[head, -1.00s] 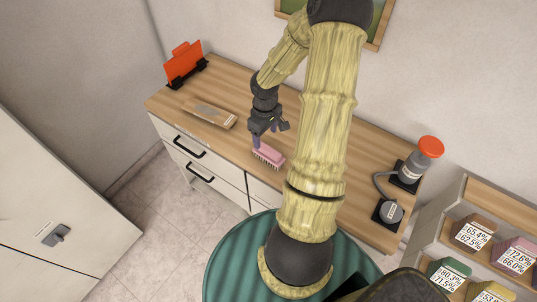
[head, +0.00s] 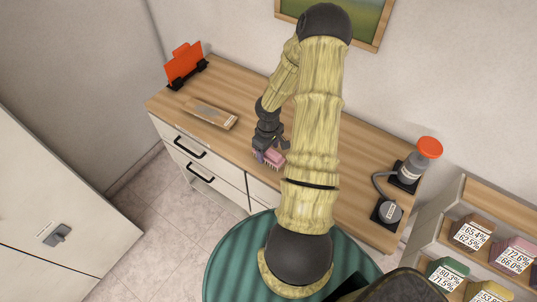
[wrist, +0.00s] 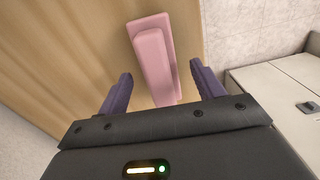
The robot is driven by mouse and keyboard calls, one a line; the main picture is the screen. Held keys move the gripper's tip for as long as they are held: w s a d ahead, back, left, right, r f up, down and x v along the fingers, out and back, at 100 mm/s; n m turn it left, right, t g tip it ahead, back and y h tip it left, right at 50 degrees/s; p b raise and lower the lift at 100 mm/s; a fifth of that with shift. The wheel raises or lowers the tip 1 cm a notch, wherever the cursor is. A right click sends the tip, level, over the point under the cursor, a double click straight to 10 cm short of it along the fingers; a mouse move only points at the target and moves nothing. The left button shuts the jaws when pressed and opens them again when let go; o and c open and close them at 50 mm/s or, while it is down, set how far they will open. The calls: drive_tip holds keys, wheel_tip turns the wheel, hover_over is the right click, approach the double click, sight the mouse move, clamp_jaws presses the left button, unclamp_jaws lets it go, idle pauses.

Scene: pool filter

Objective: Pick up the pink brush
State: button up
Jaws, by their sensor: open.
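The pink brush (head: 274,158) lies on the wooden cabinet top near its front edge, in the head view. In the wrist view the pink brush (wrist: 156,60) runs lengthwise up the picture, its near end between the two fingers. My gripper (wrist: 160,92) is open, with one purple finger on each side of the brush and a gap on both sides. In the head view my gripper (head: 270,152) is down at the brush and hides part of it.
A wooden-looking flat box (head: 210,114) lies left of the brush. A red holder (head: 185,64) stands at the far left end. The cabinet top (head: 240,90) is clear behind the brush.

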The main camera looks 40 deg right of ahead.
wheel_tip(320, 180, down, 3)
drive_tip(key=shift+r, duration=0.2)
idle(0.4)
drive_tip(key=c, duration=1.1)
